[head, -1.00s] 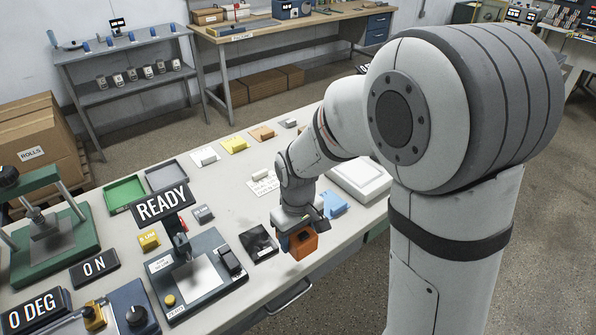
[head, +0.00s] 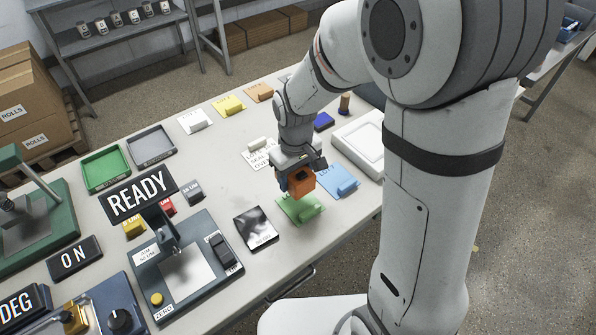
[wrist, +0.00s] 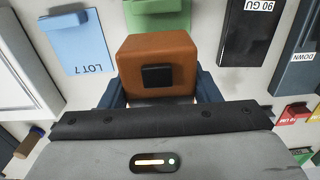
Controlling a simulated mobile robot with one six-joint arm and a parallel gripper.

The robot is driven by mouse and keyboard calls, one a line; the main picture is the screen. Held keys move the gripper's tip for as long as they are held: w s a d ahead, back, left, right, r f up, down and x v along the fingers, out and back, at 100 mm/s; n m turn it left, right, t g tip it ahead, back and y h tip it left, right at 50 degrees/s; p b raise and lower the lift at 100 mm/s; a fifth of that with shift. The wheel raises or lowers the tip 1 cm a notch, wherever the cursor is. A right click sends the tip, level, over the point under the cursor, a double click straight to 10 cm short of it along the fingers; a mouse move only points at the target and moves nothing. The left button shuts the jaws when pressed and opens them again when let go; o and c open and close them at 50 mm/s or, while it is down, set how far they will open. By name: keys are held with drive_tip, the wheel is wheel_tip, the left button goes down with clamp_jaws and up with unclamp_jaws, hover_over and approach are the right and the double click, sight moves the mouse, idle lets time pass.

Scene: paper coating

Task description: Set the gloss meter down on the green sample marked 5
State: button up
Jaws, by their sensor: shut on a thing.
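The gloss meter is an orange-brown box (head: 302,182) with a dark square on its face. My gripper (head: 293,177) is shut on it and holds it over the table. In the wrist view the meter (wrist: 135,75) sits between the dark blue fingers of my gripper (wrist: 158,92). A green sample (head: 290,208) with a raised green block lies just in front of and below the meter in the head view. Part of it is hidden behind the meter. In the wrist view the green sample (wrist: 135,22) shows beyond the meter. I cannot read its number.
A blue sample marked LOT 7 (head: 328,175) lies to the right. A black glossy tile (head: 256,222) marked 90 GU lies to the left. A white slab (head: 365,165) is farther right. The READY panel (head: 137,196) stands at the left.

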drive_tip(key=shift+f+b, duration=2.05)
drive_tip(key=shift+f, duration=0.95)
drive_tip(key=shift+s, duration=0.1)
drive_tip(key=o, duration=1.4)
wheel_tip(320, 180, up, 8)
drive_tip(key=shift+f, duration=0.1)
drive_tip(key=s+d+r+m+t, duration=0.1)
drive_tip(key=s+d+r+m, duration=0.1)
drive_tip(key=s+d, duration=0.2)
drive_tip(key=s+d+r+m, duration=0.2)
drive_tip(key=s+d, duration=0.2)
drive_tip(key=s+d+r+m+t, duration=0.1)
drive_tip(key=s+d+r+m, duration=0.1)
drive_tip(key=s+d+r, duration=0.1)
drive_tip(key=shift+s+d+m+t, duration=0.35)
drive_tip(key=shift+s+d, duration=0.3)
drive_tip(key=shift+d, duration=0.25)
